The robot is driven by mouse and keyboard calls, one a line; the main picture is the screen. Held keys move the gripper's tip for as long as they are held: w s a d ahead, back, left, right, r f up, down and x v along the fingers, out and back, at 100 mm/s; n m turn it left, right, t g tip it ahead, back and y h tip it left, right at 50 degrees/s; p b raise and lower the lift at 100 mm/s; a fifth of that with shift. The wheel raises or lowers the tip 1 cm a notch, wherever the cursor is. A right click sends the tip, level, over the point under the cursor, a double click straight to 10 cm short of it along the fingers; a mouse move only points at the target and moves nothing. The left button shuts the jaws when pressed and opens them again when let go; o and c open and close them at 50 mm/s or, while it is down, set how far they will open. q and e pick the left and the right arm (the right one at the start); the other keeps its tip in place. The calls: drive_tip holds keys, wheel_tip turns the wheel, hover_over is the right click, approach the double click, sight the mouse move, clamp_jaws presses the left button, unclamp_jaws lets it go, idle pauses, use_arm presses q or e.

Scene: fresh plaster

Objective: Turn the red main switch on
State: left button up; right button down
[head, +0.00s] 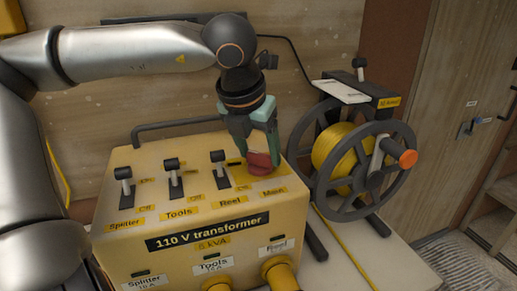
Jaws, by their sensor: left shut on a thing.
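The yellow 110 V transformer box (205,231) stands on a pale bench top. The red main switch (260,163) is at the right end of its top panel, above the label reading Main. My left gripper (258,158) comes down from above and is shut on the red switch, its green fingers partly hiding it. Whether the switch points to on or off cannot be told. Three black lever switches, Splitter (124,181), Tools (173,171) and Reel (219,164), stand in a row left of it. My right gripper is not in view.
A cable reel (337,158) with yellow cable and an orange knob (407,159) stands close to the right of the box. A dark handle bar (180,125) runs along the box's back edge. Yellow plugs (280,273) sit at its front.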

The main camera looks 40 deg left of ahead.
use_arm(q)
drive_tip(key=m+h, duration=0.1)
drive_tip(key=m, duration=0.1)
drive_tip(key=shift+a+m, duration=0.1)
drive_tip(key=shift+m, duration=0.3)
drive_tip(key=m+h, duration=0.1)
drive_tip(key=m, duration=0.2)
drive_tip(key=shift+r+m+h, duration=0.15)
drive_tip(key=shift+m+h, duration=0.15)
drive_tip(key=m+h+p, duration=0.1)
drive_tip(key=m+p, duration=0.1)
drive_tip(key=shift+a+m, duration=0.15)
drive_tip(key=shift+m, duration=0.25)
drive_tip(key=m+p, duration=0.1)
drive_tip(key=m, duration=0.1)
drive_tip(key=m+g+h+p, duration=0.1)
drive_tip(key=m+p, duration=0.1)
drive_tip(key=shift+w+a+g, duration=0.1)
drive_tip(key=shift+w+g, duration=0.05)
drive_tip(key=shift+g, duration=0.15)
drive_tip(key=m+p, duration=0.1)
drive_tip(key=m, duration=0.1)
drive_tip(key=shift+m+g+h+p, duration=0.3)
drive_tip(key=shift+g+h+p, duration=0.05)
drive_tip(key=shift+g+h, duration=0.05)
drive_tip(key=shift+w+m+g+p, duration=0.1)
drive_tip(key=shift+m+g+p, duration=0.25)
drive_tip(key=shift+m, duration=0.65)
